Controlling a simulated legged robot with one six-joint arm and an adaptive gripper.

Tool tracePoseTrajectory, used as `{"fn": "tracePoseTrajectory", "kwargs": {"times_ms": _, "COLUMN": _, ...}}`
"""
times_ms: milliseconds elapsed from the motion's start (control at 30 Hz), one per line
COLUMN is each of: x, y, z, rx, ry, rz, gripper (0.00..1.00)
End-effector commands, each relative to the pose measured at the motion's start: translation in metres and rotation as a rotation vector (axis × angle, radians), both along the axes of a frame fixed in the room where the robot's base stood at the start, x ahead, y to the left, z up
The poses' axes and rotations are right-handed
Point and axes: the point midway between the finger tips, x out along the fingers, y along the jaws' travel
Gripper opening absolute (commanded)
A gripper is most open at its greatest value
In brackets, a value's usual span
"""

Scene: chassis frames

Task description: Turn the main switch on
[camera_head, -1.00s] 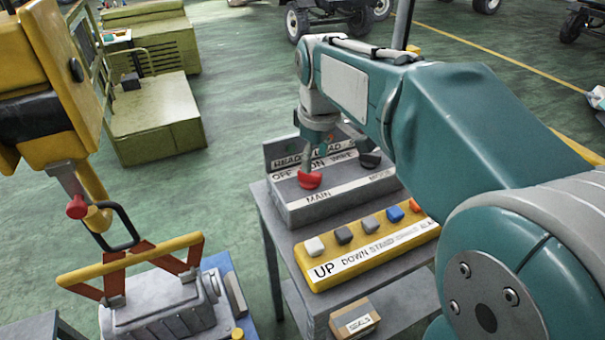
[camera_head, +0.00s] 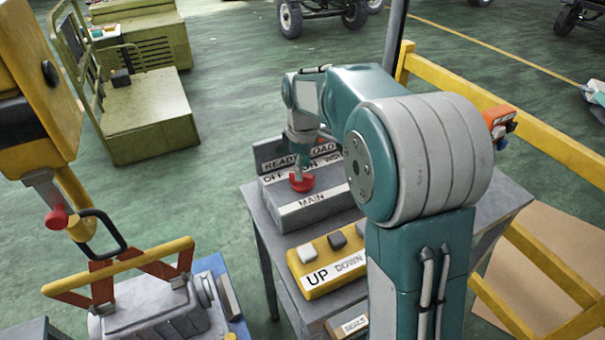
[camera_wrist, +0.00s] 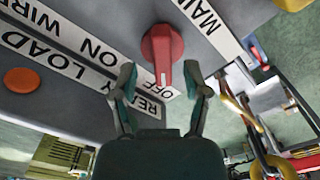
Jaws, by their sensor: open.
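The main switch is a red rotary knob (camera_head: 302,183) on the grey control box (camera_head: 312,212), above the label MAIN. In the wrist view the red knob (camera_wrist: 162,52) has its narrow handle towards the word OFF; ON is printed further left. My gripper (camera_wrist: 160,88) is open, with one finger on each side of the handle's lower end. A small gap seems to show on both sides; I cannot tell if either finger touches. In the head view my gripper (camera_head: 298,172) comes down on the knob from above and hides part of it.
A yellow button box (camera_head: 325,275) marked UP and DOWN sits in front on the same grey table. An orange lamp (camera_wrist: 22,80) is on the panel. A yellow rail (camera_head: 470,95) runs behind at right.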

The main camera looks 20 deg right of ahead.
Motion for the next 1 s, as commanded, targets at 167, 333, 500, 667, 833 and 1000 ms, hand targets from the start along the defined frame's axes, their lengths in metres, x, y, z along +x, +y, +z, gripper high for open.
{"fn": "tracePoseTrajectory", "kwargs": {"times_ms": 167, "x": 0.0, "y": 0.0, "z": -0.019, "rx": 0.0, "ry": 0.001, "rz": 0.0, "gripper": 0.6}}
{"fn": "tracePoseTrajectory", "kwargs": {"times_ms": 333, "x": 0.0, "y": 0.0, "z": -0.024, "rx": -0.001, "ry": -0.001, "rz": 0.0, "gripper": 0.6}}
{"fn": "tracePoseTrajectory", "kwargs": {"times_ms": 500, "x": 0.0, "y": 0.0, "z": -0.023, "rx": -0.001, "ry": -0.001, "rz": 0.0, "gripper": 0.56}}
{"fn": "tracePoseTrajectory", "kwargs": {"times_ms": 667, "x": 0.0, "y": 0.0, "z": -0.023, "rx": 0.0, "ry": 0.0, "rz": 0.0, "gripper": 0.0}}
{"fn": "tracePoseTrajectory", "kwargs": {"times_ms": 833, "x": 0.0, "y": 0.0, "z": -0.024, "rx": -0.001, "ry": 0.001, "rz": 0.0, "gripper": 0.0}}
{"fn": "tracePoseTrajectory", "kwargs": {"times_ms": 1000, "x": 0.0, "y": 0.0, "z": -0.024, "rx": -0.001, "ry": 0.001, "rz": -0.015, "gripper": 0.0}}
